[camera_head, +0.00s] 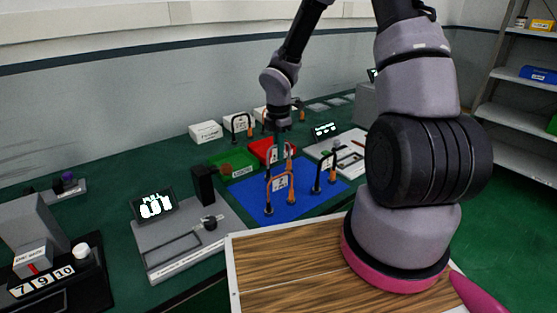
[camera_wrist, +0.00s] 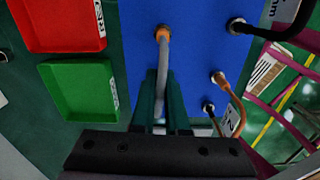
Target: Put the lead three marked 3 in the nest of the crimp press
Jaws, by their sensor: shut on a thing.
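My gripper (camera_head: 281,148) points down over the blue mat (camera_head: 243,190). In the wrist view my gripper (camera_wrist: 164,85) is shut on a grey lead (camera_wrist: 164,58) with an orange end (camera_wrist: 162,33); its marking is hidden. An arched orange lead (camera_head: 268,190) with black and orange feet and a white tag (camera_head: 281,183) stands at the mat's front; I cannot read its number. A black lead (camera_head: 318,172) stands to the right. A grey bench device (camera_head: 185,240) with a lit display and black column stands front left; I cannot tell whether it is the crimp press.
A green tray (camera_head: 228,160) and a red tray (camera_head: 262,148) lie beyond the mat. Another device (camera_head: 340,147) with a display (camera_head: 325,129) stands at the right. White boxes (camera_head: 205,131) stand behind. A wooden-topped surface (camera_head: 285,265) is in front.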

